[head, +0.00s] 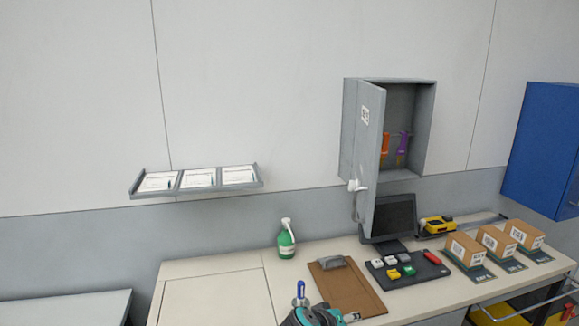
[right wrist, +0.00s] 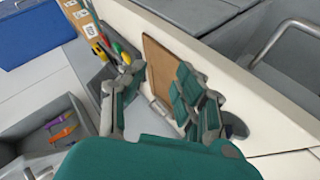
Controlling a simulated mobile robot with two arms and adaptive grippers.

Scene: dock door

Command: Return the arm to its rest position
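My right gripper (head: 312,318) shows at the bottom edge of the head view, partly cut off, close to the front of the brown clipboard (head: 348,288). In the right wrist view my right gripper (right wrist: 157,75) has its two teal-padded fingers spread apart. Nothing is held between them; the clipboard (right wrist: 158,62) shows beyond the gap. My left gripper is in neither view.
A grey wall cabinet (head: 430,110) stands with its door (head: 368,150) open, holding orange and purple items. Below are a monitor (head: 392,218), green spray bottle (head: 286,240), black tray (head: 425,277) and cardboard boxes (head: 465,249). The counter's left part (head: 215,295) is clear.

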